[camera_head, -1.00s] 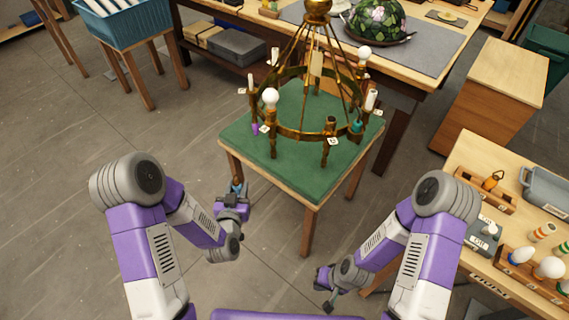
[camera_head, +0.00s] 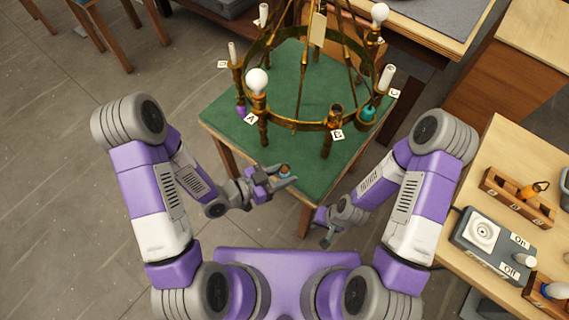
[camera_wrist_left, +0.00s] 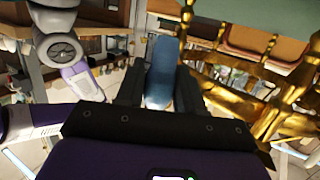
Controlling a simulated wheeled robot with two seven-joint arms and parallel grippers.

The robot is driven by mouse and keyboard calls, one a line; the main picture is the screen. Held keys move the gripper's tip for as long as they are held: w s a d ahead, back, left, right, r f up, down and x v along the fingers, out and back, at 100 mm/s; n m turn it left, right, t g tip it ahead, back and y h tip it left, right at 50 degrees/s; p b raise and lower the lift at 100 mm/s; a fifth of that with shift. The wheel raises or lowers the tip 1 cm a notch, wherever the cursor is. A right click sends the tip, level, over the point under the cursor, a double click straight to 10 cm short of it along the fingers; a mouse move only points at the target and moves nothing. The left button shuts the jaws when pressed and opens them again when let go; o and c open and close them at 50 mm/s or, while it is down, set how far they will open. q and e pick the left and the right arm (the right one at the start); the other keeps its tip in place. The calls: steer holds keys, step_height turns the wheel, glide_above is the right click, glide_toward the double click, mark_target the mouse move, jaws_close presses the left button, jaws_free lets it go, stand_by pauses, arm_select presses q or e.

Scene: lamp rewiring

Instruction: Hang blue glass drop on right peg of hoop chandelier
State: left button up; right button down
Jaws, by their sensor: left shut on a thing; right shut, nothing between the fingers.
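The brass hoop chandelier (camera_head: 300,124) stands on a green-topped table in the head view. A purple drop (camera_head: 240,111) hangs at its left and a teal drop (camera_head: 368,113) at its right. My left gripper (camera_head: 285,178) is near the table's front edge, apart from and in front of the hoop. It is shut on the blue glass drop, which shows between the fingers in the left wrist view (camera_wrist_left: 161,72). Gold chandelier bars show to its right there. My right gripper (camera_head: 327,238) is shut and empty, lower and nearer my base.
The green tabletop (camera_head: 222,118) is clear in front of the hoop. White letter tags hang around the hoop, and bulbs and candle sleeves stand on it. At right, a wooden bench (camera_head: 484,180) holds a wooden rack (camera_head: 515,200) and a grey switch box (camera_head: 485,240).

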arm_select(q)
steer(key=shift+w+d+f+b, duration=0.15)
steer(key=shift+w+b, duration=0.15)
steer(key=shift+b, duration=0.3)
steer(key=shift+w+d+b, duration=0.15)
steer(key=shift+w+b, duration=0.65)
steer(key=shift+w, duration=0.05)
steer(key=w+d, duration=0.1)
steer(key=w, duration=0.8)
steer(key=shift+w+d, duration=0.35)
steer(key=shift+d, duration=0.05)
stand_by(0.3)
steer(key=shift+f, duration=0.15)
stand_by(0.5)
steer(key=shift+w+f+b, duration=0.15)
steer(key=shift+f+b, duration=0.4)
steer(key=shift+f, duration=0.05)
